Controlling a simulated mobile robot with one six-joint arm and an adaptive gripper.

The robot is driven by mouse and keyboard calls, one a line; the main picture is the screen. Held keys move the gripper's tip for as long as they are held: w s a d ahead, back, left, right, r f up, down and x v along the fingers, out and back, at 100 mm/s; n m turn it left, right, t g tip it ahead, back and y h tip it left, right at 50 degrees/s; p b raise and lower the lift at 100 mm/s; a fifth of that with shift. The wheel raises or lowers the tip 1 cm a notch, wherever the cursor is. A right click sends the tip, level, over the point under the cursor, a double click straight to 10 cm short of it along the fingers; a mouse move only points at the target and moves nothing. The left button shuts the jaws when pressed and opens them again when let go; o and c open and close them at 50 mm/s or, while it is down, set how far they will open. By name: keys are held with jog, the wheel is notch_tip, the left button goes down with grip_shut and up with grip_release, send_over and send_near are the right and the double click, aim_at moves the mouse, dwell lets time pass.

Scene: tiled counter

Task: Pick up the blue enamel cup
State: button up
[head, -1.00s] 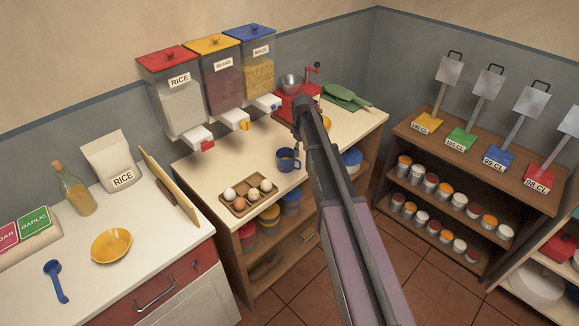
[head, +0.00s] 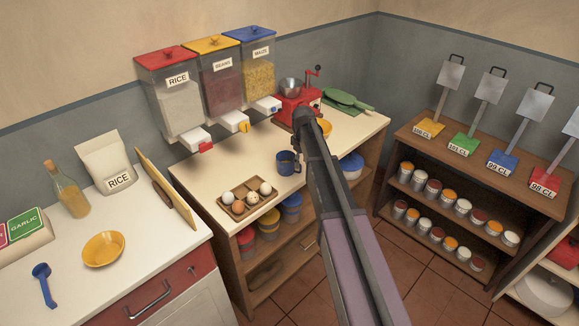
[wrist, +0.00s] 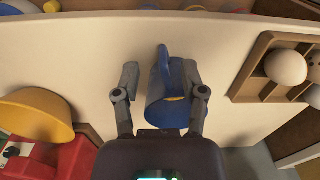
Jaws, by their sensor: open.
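The blue enamel cup (head: 286,164) stands upright on the pale counter, right of the egg tray, with its handle to the right in the head view. In the wrist view the cup (wrist: 160,100) lies between the two fingers of my open gripper (wrist: 163,78), its handle pointing up the picture. A gap shows between the left finger and the cup. The right finger overlaps the cup's edge, and I cannot tell whether it touches.
The egg tray (head: 233,207) holds several eggs left of the cup. Dispensers (head: 218,85) hang behind. Bare counter (head: 240,165) lies left of the cup.

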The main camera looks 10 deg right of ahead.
aim_at(300, 171)
jog(key=shift+f, duration=0.15)
jog(key=f+b, duration=0.5)
jog(key=shift+a, duration=0.2)
dwell(0.7)
grip_shut()
